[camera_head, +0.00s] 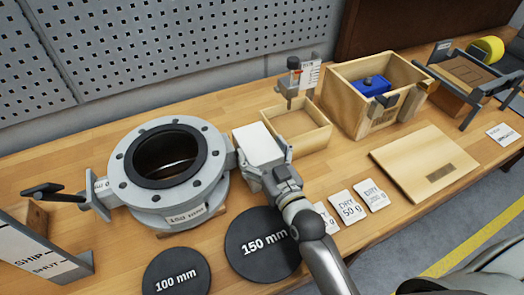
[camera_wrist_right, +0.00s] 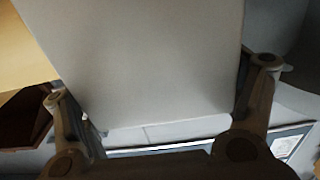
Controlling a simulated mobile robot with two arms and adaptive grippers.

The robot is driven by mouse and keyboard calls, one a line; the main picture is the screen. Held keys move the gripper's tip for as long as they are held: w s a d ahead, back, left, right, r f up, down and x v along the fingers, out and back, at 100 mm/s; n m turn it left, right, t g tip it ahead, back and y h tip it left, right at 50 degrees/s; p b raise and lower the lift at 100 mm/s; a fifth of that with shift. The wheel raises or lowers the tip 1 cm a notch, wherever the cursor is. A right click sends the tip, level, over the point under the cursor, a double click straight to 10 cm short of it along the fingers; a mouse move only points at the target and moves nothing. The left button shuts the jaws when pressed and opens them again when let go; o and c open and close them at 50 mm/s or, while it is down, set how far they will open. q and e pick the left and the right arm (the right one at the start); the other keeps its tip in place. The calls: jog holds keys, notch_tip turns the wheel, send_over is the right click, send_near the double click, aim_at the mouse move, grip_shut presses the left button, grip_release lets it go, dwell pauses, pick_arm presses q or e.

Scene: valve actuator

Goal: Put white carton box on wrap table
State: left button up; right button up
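The white carton box (camera_head: 258,145) is a plain, pale block right of the large grey valve in the head view. It also fills much of the right wrist view (camera_wrist_right: 150,60). My right gripper (camera_head: 267,165) has its fingers on either side of the box and appears shut on it. The gripper hides the near part of the box, and I cannot tell whether its underside touches the bench. I cannot pick out the wrap table with certainty. A yellow roll (camera_head: 490,48) stands at the far right. My left gripper is not in view.
The grey flanged valve (camera_head: 215,185) stands left of the gripper. Black 150 mm (camera_head: 258,250) and 100 mm (camera_head: 176,272) discs lie in front. An open wooden tray (camera_head: 318,138), a crate with a blue object (camera_head: 350,110) and a wooden lid (camera_head: 425,160) lie to the right.

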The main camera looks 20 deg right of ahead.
jog(key=shift+o, duration=0.8)
